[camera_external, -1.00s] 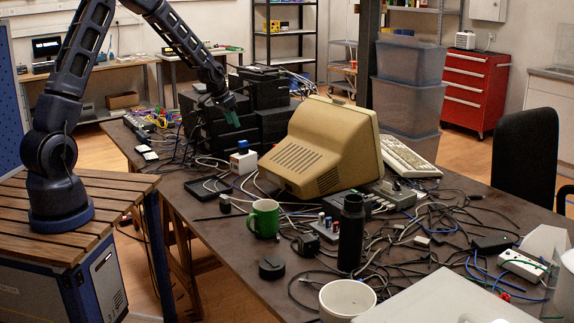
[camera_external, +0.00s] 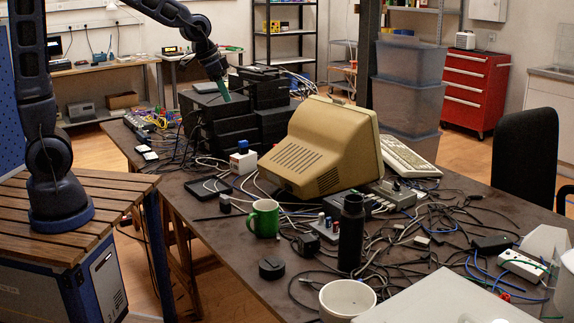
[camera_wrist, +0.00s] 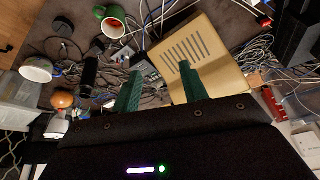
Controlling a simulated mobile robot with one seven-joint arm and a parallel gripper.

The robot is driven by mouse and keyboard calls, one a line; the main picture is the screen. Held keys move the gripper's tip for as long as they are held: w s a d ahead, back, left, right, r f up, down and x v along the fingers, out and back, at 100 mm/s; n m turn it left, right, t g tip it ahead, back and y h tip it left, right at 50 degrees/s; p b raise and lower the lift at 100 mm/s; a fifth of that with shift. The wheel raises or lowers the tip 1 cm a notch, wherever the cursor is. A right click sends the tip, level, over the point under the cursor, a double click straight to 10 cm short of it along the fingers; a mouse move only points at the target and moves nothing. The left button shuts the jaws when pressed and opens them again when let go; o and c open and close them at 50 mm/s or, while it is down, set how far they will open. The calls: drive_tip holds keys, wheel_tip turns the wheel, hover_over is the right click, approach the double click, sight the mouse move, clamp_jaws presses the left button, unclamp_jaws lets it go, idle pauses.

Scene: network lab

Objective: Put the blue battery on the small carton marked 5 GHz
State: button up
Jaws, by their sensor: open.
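A small white carton (camera_external: 243,163) stands on the dark table, left of the beige monitor. Its marking is too small to read. A small blue object (camera_external: 242,146), which looks like the blue battery, rests on top of the carton. My gripper (camera_external: 221,87) is above and behind the carton, apart from it, near the stacked black boxes. In the wrist view my gripper (camera_wrist: 160,86) shows two green fingers spread apart with nothing held between them. I cannot make out the carton or the battery in the wrist view.
The beige monitor (camera_external: 320,150) stands right of the carton, and a green mug (camera_external: 264,218) stands in front. Stacked black boxes (camera_external: 215,125) are behind. A black tray (camera_external: 208,188) lies front left of the carton. Cables clutter the table; its front-left edge is clearer.

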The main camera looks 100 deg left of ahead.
drive_tip(key=s+d+r+m+h, duration=0.1)
drive_tip(key=s+d+r+m, duration=0.1)
drive_tip(key=s+d, duration=0.8)
drive_tip(key=s+d+r+m+h, duration=0.1)
drive_tip(key=s+d+r+m, duration=0.1)
drive_tip(key=s+d, duration=0.8)
drive_tip(key=d+r, duration=0.1)
drive_tip(key=d, duration=0.8)
drive_tip(key=shift+s+r+m+t, duration=0.15)
drive_tip(key=shift+r+m+t, duration=0.25)
